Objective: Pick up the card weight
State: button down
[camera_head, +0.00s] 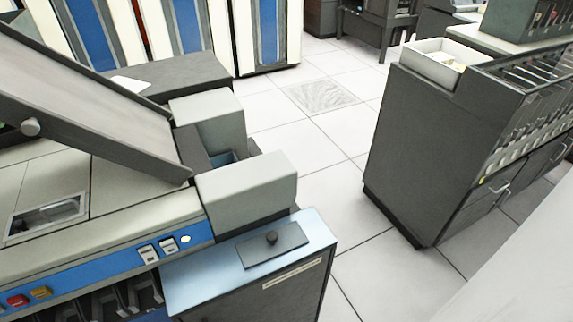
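The card weight (284,249) appears to be the flat dark grey plate with a small round black knob in its middle. It lies flat on the pale blue top (188,279) of a dark cabinet at the lower middle of the head view, knob up. A light grey block (246,190) of the card machine stands just behind it. Nothing lies on the weight. My gripper is not in this view.
The card machine (105,226), with a sloping tray (90,98) and buttons, fills the left. A dark cabinet with slots (430,140) stands at right, a white tray (437,61) on top. Tiled floor (335,195) is clear between them. Blue-panelled cabinets (190,28) stand behind.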

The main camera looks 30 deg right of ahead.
aim_at(253, 252)
jog(key=z, duration=0.7)
jog(key=k+j+u, duration=0.2)
jog(key=k, duration=0.15)
jog(key=k+j+u, duration=0.25)
jog(key=k+l, duration=0.1)
